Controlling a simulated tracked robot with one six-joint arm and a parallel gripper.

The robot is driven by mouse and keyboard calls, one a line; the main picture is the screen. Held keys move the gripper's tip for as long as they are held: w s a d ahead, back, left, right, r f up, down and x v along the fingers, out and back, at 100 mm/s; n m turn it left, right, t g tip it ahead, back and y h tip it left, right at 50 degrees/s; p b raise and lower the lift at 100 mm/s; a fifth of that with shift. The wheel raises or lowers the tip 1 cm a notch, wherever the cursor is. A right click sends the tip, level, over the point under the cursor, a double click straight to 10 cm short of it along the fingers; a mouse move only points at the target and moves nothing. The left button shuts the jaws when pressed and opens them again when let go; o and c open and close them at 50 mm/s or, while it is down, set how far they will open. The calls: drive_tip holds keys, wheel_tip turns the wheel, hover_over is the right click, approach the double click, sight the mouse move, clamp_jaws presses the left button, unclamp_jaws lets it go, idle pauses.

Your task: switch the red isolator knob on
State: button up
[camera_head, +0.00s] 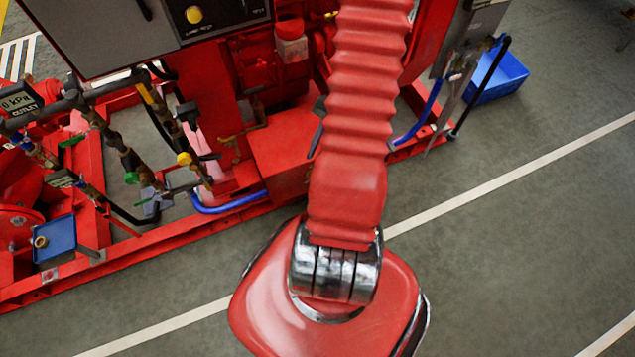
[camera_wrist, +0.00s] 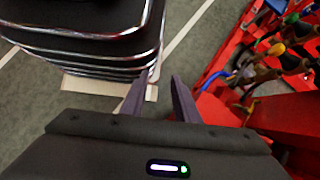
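I cannot make out the red isolator knob in either view. In the head view a grey cabinet (camera_head: 105,35) at the upper left carries a black panel (camera_head: 225,17) with a round yellow button (camera_head: 194,14), cut off by the top edge. My gripper (camera_wrist: 159,78) shows only in the wrist view. Its two dark fingers stand apart with nothing between them, so it is open and empty. It points over the grey floor, left of the red pumpset (camera_wrist: 215,108), and touches nothing that I can see. My arm hides part of the pumpset in the head view.
Pipes with yellow-handled valves (camera_head: 184,159) and an outlet gauge (camera_head: 20,103) reading 0 kPa stand at the left. A blue tray (camera_head: 55,238) sits on the red base frame. A blue bin (camera_head: 498,78) is on the floor at upper right. The lower right floor is clear.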

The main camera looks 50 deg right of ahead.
drive_tip(key=w+a+r+n+h, duration=0.3)
drive_tip(key=a+r+n, duration=0.2)
drive_tip(key=r, duration=0.4)
drive_tip(key=w+a+r+n+h, duration=0.3)
drive_tip(key=a+r+n, duration=0.25)
drive_tip(key=r, duration=0.35)
drive_tip(key=a+r+n+t+h, duration=0.1)
drive_tip(key=a+r+n+t, duration=0.4)
drive_tip(key=a+r, duration=0.9)
drive_tip(key=a+n, duration=0.2)
drive_tip(key=shift+s+a+r, duration=0.15)
drive_tip(key=shift+a+r, duration=0.2)
drive_tip(key=shift+r, duration=0.05)
drive_tip(key=shift+o, duration=0.4)
drive_tip(key=shift+d, duration=0.1)
